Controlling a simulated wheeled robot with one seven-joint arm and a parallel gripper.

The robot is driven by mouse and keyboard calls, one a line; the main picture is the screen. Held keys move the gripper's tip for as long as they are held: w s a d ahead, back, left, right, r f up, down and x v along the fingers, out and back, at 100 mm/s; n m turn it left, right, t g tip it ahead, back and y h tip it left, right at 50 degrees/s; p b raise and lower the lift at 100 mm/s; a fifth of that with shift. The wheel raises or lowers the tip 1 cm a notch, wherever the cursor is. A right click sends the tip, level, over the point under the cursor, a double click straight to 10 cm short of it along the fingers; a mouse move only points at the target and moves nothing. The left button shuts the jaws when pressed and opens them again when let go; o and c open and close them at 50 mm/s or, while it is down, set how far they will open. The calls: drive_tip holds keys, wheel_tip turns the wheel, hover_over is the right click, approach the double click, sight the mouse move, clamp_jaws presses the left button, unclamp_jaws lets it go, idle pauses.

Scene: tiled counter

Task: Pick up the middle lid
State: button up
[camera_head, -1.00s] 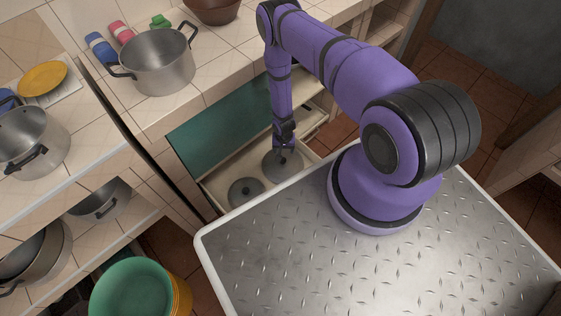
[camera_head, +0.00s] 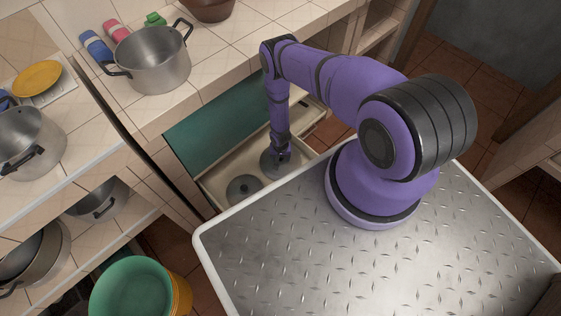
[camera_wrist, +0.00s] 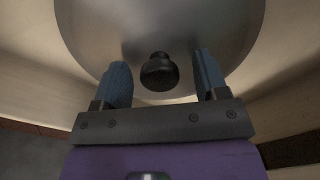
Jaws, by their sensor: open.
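Two grey round lids lie in the open drawer (camera_head: 215,192). The middle lid (camera_head: 268,166) is partly hidden behind my gripper (camera_head: 280,158). The other lid (camera_head: 244,189) lies to its lower left, with a dark knob. In the wrist view the middle lid (camera_wrist: 200,30) fills the top centre, and its black knob (camera_wrist: 159,72) sits between the two fingertips. My gripper (camera_wrist: 162,80) is open, one blue finger on each side of the knob, with a gap on both sides.
A pot (camera_head: 150,60) stands on the tiled counter above. My metal-topped base is at the right of the drawer.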

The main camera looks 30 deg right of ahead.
drive_tip(key=shift+f, duration=0.1)
drive_tip(key=shift+c, duration=0.2)
drive_tip(key=c, duration=1)
